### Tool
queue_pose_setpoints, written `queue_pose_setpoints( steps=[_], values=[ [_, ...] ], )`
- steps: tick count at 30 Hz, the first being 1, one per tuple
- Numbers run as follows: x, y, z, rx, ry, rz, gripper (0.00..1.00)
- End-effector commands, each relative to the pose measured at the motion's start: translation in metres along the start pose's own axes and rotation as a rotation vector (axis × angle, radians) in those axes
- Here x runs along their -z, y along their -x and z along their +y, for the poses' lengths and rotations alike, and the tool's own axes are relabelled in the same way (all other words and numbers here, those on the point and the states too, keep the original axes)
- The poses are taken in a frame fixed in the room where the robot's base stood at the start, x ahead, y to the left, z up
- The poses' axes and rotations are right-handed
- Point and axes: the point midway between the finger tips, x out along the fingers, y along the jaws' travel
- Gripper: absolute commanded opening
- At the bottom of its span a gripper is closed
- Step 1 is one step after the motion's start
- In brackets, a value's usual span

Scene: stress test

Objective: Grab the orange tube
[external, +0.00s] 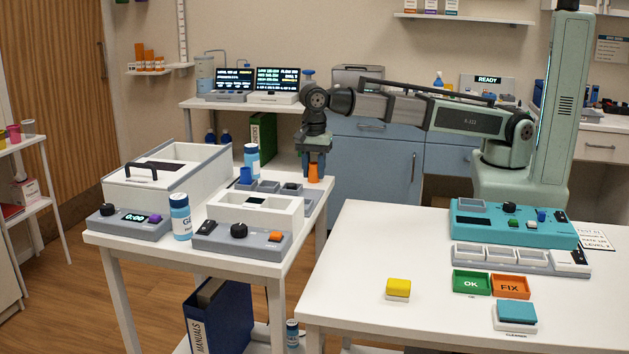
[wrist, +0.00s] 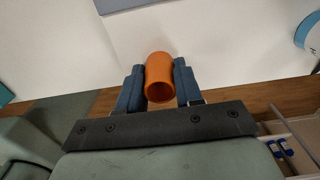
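The orange tube (wrist: 159,78) is between the two blue fingers of my gripper (wrist: 159,88) in the wrist view. The fingers lie against both its sides with no clear gap, and its open round end faces the camera. In the external view the orange tube (external: 313,173) shows just below my gripper (external: 314,163), beside the right edge of the left table. My gripper points down there. Whether the tube's lower end touches anything cannot be told.
A compartment tray (external: 268,190) and a white-and-grey device (external: 250,225) stand left of my gripper. A blue-capped bottle (external: 251,160) stands behind the tray. The white right-hand table (external: 350,270) carries a yellow block (external: 398,288) and a teal device (external: 500,228).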

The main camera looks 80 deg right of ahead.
Motion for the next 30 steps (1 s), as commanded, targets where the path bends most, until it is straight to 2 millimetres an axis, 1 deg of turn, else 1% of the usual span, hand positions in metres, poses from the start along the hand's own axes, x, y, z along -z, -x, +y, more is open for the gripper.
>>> queue_pose_setpoints(
  steps=[1,9,16,20,23,30],
  values=[
    [0.0,0.0,0.0,0.0,0.0,0.0,0.3],
    [0.0,0.0,0.0,0.0,0.0,0.0,0.05],
    [0.0,0.001,0.0,0.0,0.0,0.0,0.05],
    [0.0,0.008,-0.001,0.001,0.0,-0.001,0.05],
    [0.0,0.019,-0.001,0.001,0.0,-0.001,0.05],
    [-0.001,0.057,-0.001,0.002,0.0,-0.001,0.05]
  ],
)
